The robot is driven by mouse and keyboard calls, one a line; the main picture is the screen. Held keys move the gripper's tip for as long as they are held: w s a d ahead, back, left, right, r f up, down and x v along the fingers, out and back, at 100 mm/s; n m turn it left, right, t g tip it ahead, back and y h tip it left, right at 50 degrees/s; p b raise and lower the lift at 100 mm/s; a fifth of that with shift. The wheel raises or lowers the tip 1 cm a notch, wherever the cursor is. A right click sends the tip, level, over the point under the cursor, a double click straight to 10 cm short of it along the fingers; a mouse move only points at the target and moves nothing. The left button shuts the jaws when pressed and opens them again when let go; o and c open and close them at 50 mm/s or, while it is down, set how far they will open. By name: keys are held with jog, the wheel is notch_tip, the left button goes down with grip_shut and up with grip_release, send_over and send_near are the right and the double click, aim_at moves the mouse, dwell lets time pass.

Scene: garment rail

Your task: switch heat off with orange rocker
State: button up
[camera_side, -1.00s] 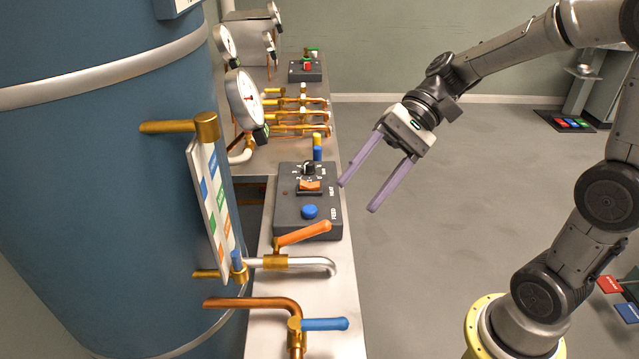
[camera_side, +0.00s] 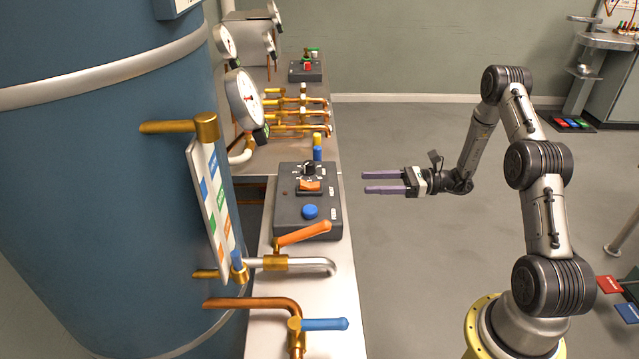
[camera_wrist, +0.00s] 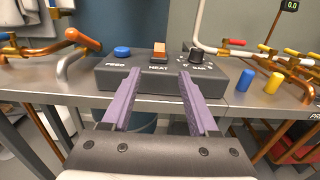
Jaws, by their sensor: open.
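The orange rocker (camera_side: 310,185) sits on the dark grey control box (camera_side: 326,228) on the bench, between a black knob (camera_side: 309,168) and a blue button (camera_side: 310,212). In the wrist view the rocker (camera_wrist: 159,49) stands above the HEAT label, straight ahead of and between my fingers, with its top tilted up. My gripper (camera_side: 364,182) is to the right of the box in the side view, apart from it, with purple fingers pointing left at it. The fingers are open and empty. In the wrist view my gripper (camera_wrist: 157,78) shows both fingers spread below the rocker.
An orange-handled valve (camera_side: 303,234) and a blue-handled valve (camera_side: 324,324) stand on the near bench. Blue (camera_wrist: 245,80) and yellow (camera_wrist: 273,82) pegs stand right of the box in the wrist view. Copper pipes (camera_side: 300,115) lie farther back.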

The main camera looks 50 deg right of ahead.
aim_at(315, 184)
jog(key=x, duration=1.3)
jog(key=shift+w+a, duration=0.2)
jog(key=shift+a, duration=0.1)
jog(key=shift+c, duration=0.3)
grip_shut()
